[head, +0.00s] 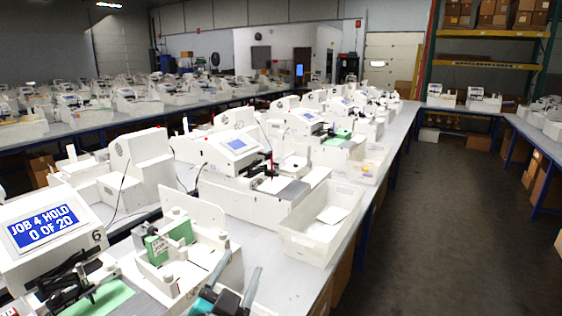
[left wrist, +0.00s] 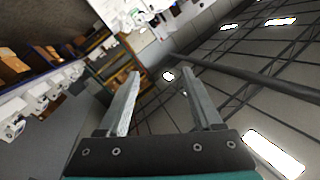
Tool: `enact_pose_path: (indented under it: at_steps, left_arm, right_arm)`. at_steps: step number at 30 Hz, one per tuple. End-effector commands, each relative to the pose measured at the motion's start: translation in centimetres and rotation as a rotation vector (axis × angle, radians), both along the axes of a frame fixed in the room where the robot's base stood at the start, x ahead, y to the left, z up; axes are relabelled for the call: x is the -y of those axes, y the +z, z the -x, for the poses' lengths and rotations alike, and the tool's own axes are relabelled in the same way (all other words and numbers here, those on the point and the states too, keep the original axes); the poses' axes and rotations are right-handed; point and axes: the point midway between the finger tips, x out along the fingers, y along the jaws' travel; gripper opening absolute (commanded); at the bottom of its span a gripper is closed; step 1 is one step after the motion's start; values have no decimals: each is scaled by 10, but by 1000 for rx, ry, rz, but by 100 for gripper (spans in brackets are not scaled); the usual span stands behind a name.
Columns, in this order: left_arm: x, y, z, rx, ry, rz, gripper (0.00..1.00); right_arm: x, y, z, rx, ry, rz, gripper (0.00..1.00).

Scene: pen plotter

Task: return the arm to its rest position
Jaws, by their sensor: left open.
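My left gripper (head: 241,268) comes in at the bottom edge of the head view, with a teal body and two grey fingers spread apart. Nothing is between the fingers. It is in front of a white tray unit (head: 200,262) that has a green block (head: 170,242) in it; I cannot tell the gap between them. In the left wrist view the open gripper (left wrist: 161,72) is empty, and its camera looks out tilted over the room and ceiling. My right gripper is not in view.
A plotter with a blue screen (head: 42,226) reading "JOB 4 HOLD 0 OF 20" stands at left, with green paper (head: 98,300) below. A white bin (head: 320,220) holding a white sheet sits at the bench edge. More plotters line the bench (head: 405,120). The aisle floor (head: 440,230) at right is clear.

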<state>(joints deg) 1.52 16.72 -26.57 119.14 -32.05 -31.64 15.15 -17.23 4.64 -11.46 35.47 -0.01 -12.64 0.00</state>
Motion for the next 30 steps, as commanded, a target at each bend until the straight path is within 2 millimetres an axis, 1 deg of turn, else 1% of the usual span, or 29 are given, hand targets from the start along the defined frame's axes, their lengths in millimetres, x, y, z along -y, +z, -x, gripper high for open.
enact_pose_path:
  at_steps: [1, 2, 3, 5, 6, 8, 9, 11, 12, 14, 15, 17, 18, 22, 24, 29, 30]
  left_arm:
    - [-15, -23, 12, -103, 61, 37, 66]
    - [-24, -36, 20, -167, 95, 56, 66]
    - [-35, -54, 32, -254, 138, 77, 66]
    - [-49, -81, 54, -387, 196, 107, 66]
    - [-58, -98, 70, -477, 230, 125, 66]
    - [-67, -121, 97, -605, 270, 144, 66]
    - [-72, -134, 114, -684, 292, 155, 66]
    - [-77, -150, 139, -791, 315, 166, 66]
    - [-79, -159, 156, -857, 327, 172, 66]
    - [-82, -169, 179, -946, 339, 179, 66]
    - [-83, -175, 194, -1001, 345, 182, 66]
    - [-84, -182, 215, -1080, 351, 188, 66]
    - [-85, -186, 229, -1131, 354, 191, 66]
    - [-85, -194, 275, -1288, 355, 196, 66]
    - [-85, -216, 270, -1293, 354, 191, 66]
    - [-83, -261, 263, -1305, 356, 186, 66]
    - [-83, -273, 262, -1309, 357, 185, 66]
  right_arm:
    - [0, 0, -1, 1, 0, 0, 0]
    - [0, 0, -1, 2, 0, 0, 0]
    - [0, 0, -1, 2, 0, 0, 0]
    - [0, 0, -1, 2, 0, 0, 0]
    - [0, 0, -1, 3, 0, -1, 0]
    - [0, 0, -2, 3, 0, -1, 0]
    - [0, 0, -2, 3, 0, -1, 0]
    - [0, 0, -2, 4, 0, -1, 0]
    - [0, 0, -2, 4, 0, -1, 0]
    - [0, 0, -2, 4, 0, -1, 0]
    - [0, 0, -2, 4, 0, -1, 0]
    - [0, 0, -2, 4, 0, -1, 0]
    - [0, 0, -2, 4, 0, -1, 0]
    - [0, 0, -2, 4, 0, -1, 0]
    - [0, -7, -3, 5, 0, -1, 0]
    - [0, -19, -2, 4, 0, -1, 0]
    - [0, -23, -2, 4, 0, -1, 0]
